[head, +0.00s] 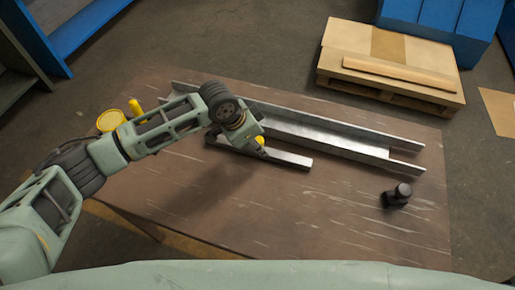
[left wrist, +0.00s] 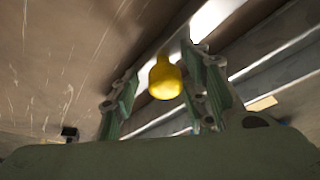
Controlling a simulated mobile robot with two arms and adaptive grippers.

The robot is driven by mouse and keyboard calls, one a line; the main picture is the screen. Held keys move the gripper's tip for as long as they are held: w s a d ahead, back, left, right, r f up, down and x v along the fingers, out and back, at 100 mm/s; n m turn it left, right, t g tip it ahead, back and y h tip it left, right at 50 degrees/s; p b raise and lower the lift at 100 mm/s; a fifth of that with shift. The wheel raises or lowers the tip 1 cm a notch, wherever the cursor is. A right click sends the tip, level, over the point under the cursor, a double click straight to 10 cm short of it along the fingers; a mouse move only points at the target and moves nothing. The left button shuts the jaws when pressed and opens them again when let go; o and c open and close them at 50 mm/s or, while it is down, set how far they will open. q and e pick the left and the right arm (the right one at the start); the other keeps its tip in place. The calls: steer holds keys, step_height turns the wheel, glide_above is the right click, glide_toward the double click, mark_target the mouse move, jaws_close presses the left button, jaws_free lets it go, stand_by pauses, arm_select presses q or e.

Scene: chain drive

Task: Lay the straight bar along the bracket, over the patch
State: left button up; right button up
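The straight bar (head: 289,158) is a short grey metal strip lying on the brown table, in front of and apart from the bracket. The bracket (head: 335,134) is a long steel channel running across the table from the back left to the right. My left gripper (head: 260,142) is low over the bar's left part. In the left wrist view a yellow knob (left wrist: 165,79), seemingly on the bar, is between the spread fingers of my left gripper (left wrist: 160,95), with gaps visible. The bar's left end is partly hidden by my arm. I cannot make out the patch. My right gripper is not in view.
A round yellow thing (head: 110,121) and a small yellow one (head: 136,108) are at the table's left, behind my arm. A black object (head: 397,196) stands at the right. The front middle of the table (head: 290,215) is clear. A wooden pallet (head: 390,80) lies beyond the table.

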arm_select(q)
jaws_close()
steer(key=shift+s, duration=0.1)
stand_by(0.3)
steer(key=shift+d+r, duration=0.1)
steer(key=shift+r, duration=0.05)
